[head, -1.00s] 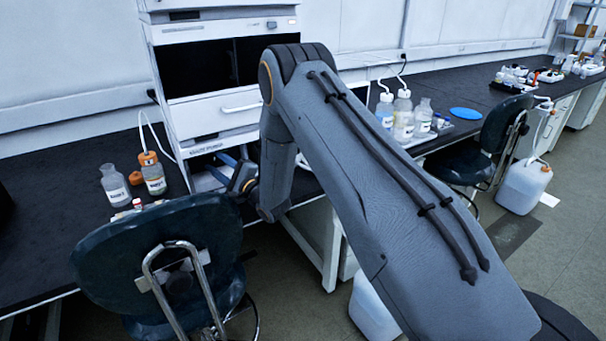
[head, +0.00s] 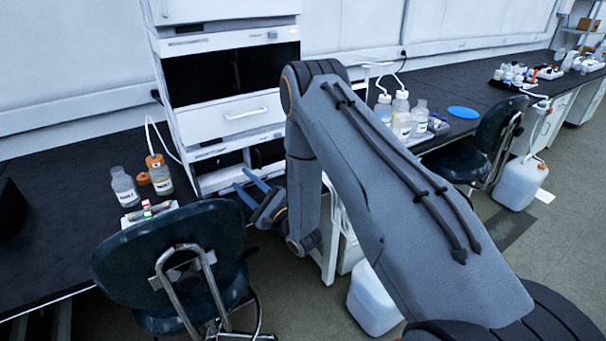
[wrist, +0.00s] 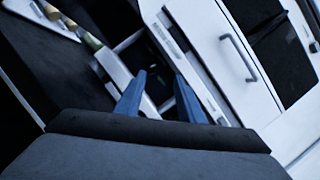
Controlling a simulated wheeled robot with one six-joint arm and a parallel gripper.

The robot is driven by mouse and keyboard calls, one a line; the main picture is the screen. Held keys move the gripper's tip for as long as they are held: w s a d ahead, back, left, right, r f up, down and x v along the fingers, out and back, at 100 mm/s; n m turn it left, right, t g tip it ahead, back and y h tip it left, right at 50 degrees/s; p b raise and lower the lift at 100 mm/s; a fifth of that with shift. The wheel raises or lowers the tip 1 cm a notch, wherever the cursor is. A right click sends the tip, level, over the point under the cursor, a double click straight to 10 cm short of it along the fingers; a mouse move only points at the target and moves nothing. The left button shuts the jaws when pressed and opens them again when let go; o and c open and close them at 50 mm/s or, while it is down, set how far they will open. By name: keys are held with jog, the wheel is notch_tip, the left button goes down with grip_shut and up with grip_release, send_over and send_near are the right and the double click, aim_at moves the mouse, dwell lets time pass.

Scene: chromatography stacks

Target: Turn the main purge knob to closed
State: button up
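The white chromatography stack (head: 222,118) stands on the dark bench. Its lowest module has a dark open bay (head: 218,163), which also shows in the wrist view (wrist: 150,62). I cannot make out the main purge knob in either view; the bay is too dark, and my arm covers part of the stack in the head view. My gripper (head: 243,178) has two blue fingers. In the wrist view my gripper (wrist: 160,80) points toward the bay and the lower front panel.
A dark chair (head: 170,255) stands in front of the bench, left of my gripper. Bottles (head: 124,187) and a small white tray (head: 150,212) stand on the bench left of the stack. A drawer with a handle (head: 245,113) is above the bay.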

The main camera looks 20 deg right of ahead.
jog(key=s+d+r+n+g+h+p, duration=0.1)
jog(key=d+r+n+g+h, duration=0.5)
jog(key=d+n+h, duration=0.25)
jog(key=s+d+r+n+g+h, duration=0.2)
jog(key=s+d+n+g, duration=0.2)
jog(key=s, duration=0.8)
jog(key=shift+s+d+r+n+g+p, duration=0.2)
jog(key=shift+s+d+n+g+p, duration=0.15)
jog(key=shift+d+n, duration=0.6)
